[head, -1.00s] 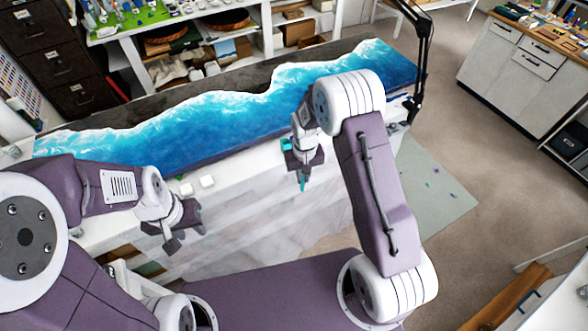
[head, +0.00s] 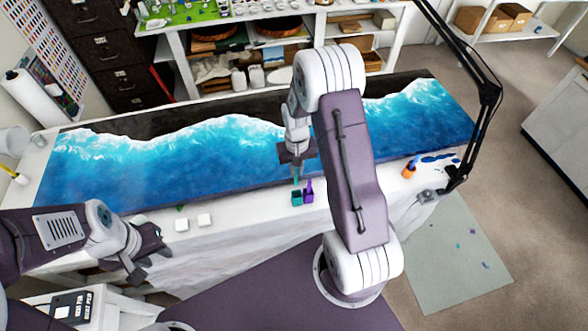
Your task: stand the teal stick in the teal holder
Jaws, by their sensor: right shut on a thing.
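The teal holder (head: 296,199) is a small cup on the near edge of the white-covered table, beside a purple holder. My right gripper (head: 296,166) is above it, pointing down and shut on the teal stick (head: 296,181). The stick hangs roughly upright, its lower end at the holder's mouth in the picture. I cannot tell whether the tip is inside or just above or behind the rim. The gripper hides the upper part of the stick. My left gripper (head: 152,258) is empty at the lower left, its fingers apart, in front of the table edge.
The purple holder (head: 308,197) with a purple stick touches or nearly touches the teal one. Two white blocks (head: 204,220) sit left along the edge. An orange holder (head: 409,172) stands at the right near a black lamp arm (head: 488,105). A blue wave panel (head: 220,160) covers most of the table.

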